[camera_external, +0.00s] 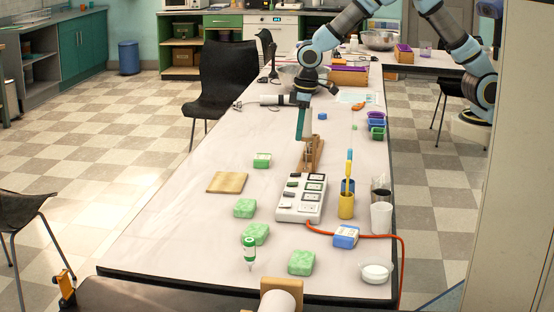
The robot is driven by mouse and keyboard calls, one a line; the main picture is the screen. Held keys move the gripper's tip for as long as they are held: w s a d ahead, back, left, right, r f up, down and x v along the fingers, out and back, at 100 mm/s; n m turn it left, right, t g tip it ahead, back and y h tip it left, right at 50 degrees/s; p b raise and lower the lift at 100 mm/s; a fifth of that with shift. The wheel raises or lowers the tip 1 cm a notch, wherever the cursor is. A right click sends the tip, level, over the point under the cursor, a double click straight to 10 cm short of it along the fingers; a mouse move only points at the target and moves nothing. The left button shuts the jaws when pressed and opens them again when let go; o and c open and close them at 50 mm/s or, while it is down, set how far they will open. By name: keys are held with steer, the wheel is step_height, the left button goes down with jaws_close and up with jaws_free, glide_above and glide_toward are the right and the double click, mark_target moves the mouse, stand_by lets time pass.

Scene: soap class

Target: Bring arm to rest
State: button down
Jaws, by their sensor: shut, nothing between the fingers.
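My arm reaches in from the upper right over the far part of the long pale table (160,215). My gripper (303,100) points down above the table. It is shut, with nothing seen between its fingers, which are small and dark here. A thin teal upright piece (301,124) shows just below it, by a wooden holder (312,153). I cannot tell whether the gripper touches it.
A hand blender (262,101) lies left of my gripper. Several green soap bars (245,208), a wooden board (228,182), a white switch box (301,197), a yellow cup (346,205) and a white cup (381,218) stand nearer. The table's left side is mostly clear.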

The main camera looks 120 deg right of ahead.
steer(key=s+a+r+n, duration=0.2)
steer(key=s+a, duration=0.1)
steer(key=a, duration=0.6)
steer(key=s+a+r+n, duration=0.2)
steer(key=s+a, duration=0.1)
steer(key=a, duration=0.6)
steer(key=s+a+n, duration=0.3)
steer(key=s+a, duration=0.7)
steer(key=shift+s+a+f+t+y, duration=0.15)
steer(key=shift+s+a+t+y, duration=0.05)
steer(key=shift+s+t+y, duration=0.15)
steer(key=shift+w, duration=0.1)
